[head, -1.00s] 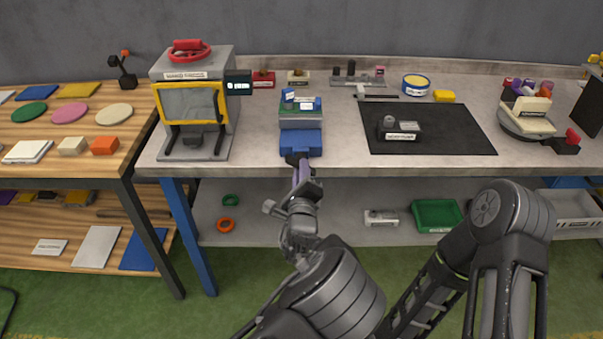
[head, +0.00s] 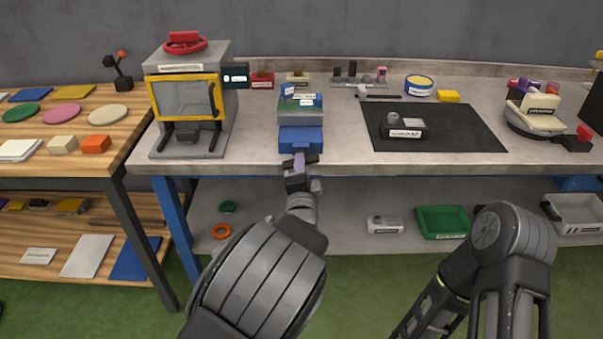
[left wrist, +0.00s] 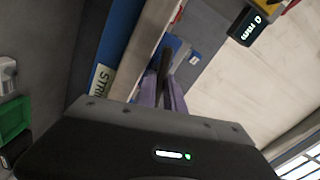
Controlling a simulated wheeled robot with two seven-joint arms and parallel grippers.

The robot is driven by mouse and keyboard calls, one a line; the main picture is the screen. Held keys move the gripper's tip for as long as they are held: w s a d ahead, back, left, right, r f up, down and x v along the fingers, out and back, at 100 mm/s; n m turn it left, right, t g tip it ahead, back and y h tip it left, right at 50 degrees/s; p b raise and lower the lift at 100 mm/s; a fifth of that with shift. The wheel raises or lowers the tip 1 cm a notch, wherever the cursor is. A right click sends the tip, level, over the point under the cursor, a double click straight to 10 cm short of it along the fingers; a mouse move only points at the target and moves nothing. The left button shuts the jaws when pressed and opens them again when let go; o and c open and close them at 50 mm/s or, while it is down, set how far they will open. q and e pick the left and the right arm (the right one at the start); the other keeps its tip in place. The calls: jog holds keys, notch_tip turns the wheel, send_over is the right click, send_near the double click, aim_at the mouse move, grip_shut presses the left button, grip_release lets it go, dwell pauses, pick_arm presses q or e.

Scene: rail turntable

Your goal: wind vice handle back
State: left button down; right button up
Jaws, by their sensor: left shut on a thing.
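The blue vice (head: 300,138) stands at the front edge of the grey bench, with a grey and green block (head: 300,103) in its jaws. Its dark handle bar (head: 312,159) is at the front of the vice, level across the picture. My left gripper (head: 299,161), with purple fingers, is shut on the handle just in front of the bench edge. In the left wrist view the dark handle (left wrist: 164,72) shows between the purple fingers (left wrist: 162,95), and part of the blue vice shows beyond. The fingers hide part of the handle. My right arm shows at lower right; its gripper is out of view.
A machine with a yellow-framed door (head: 185,100) stands left of the vice. A black mat (head: 450,130) bearing a small grey part lies to the right. A lower shelf holds a green bin (head: 442,222). Bare bench lies between vice and mat.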

pick_arm(q)
jog(key=shift+a+f+n+b, duration=0.1)
jog(key=shift+n+b, duration=6)
jog(key=shift+n, duration=1.95)
jog(key=shift+a+f+n+b, duration=0.1)
jog(key=shift+n+b, duration=6)
jog(key=shift+n, duration=1.95)
pick_arm(e)
notch_tip(320, 180, down, 25)
jog(key=w+d, duration=0.1)
jog(key=shift+w+d, duration=0.35)
pick_arm(q)
jog(key=shift+d, duration=0.1)
jog(key=c, duration=1.4)
grip_release()
jog(key=shift+r, duration=0.1)
jog(key=shift+c, duration=0.2)
